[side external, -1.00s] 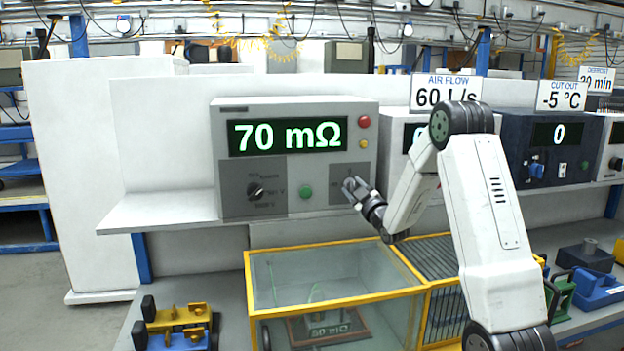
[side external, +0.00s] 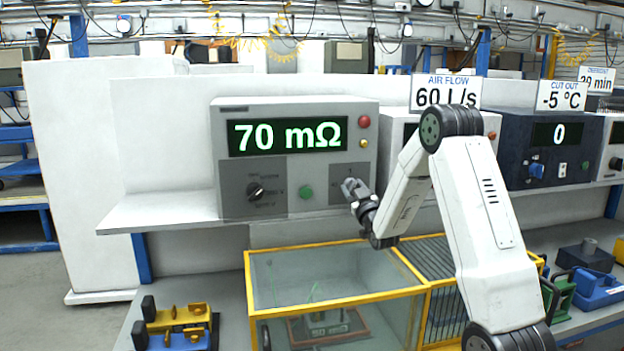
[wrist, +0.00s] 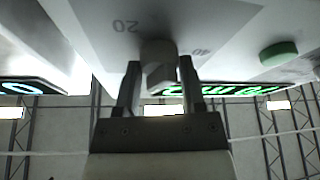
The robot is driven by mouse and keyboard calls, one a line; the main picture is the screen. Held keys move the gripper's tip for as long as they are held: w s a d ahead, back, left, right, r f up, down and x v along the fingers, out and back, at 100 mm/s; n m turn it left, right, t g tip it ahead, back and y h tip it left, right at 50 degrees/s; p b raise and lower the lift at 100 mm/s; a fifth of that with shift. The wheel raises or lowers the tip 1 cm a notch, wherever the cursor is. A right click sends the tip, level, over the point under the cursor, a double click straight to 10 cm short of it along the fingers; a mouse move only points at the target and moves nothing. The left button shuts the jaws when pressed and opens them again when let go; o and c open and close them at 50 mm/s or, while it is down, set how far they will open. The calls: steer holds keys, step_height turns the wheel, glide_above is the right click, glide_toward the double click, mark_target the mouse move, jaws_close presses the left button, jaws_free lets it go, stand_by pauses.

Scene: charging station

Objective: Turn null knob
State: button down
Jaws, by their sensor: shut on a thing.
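The grey meter (side external: 292,108) stands on the white shelf, with its display (side external: 288,136) reading "70 mΩ". My gripper (side external: 352,189) is at the small panel at the meter's lower right. In the wrist view, my gripper (wrist: 159,75) is shut on a grey knob (wrist: 158,62), with one finger on each side. Upside-down marks "20" and "40" show on the panel around it. In the side view the knob is mostly hidden by my fingers.
A green button (side external: 306,192) and a black selector knob (side external: 255,191) sit left of my gripper on the meter. A red lamp (side external: 364,121) is above. A yellow-framed glass case (side external: 330,265) stands below, in front of the shelf.

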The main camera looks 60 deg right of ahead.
steer(key=m+g+h, duration=0.1)
steer(key=m, duration=0.2)
steer(key=m+g+h, duration=0.1)
steer(key=m, duration=0.2)
steer(key=m+g+h, duration=0.1)
steer(key=m, duration=0.2)
steer(key=shift+w+a+g+h, duration=0.1)
steer(key=shift+g+h, duration=0.2)
steer(key=shift+m, duration=0.3)
steer(key=shift+f, duration=0.1)
steer(key=shift+c, duration=0.9)
jaws_free()
steer(key=shift+a, duration=0.1)
steer(key=v, duration=0.7)
steer(key=shift+s+a, duration=0.2)
steer(key=shift+a, duration=0.05)
steer(key=shift+f, duration=0.1)
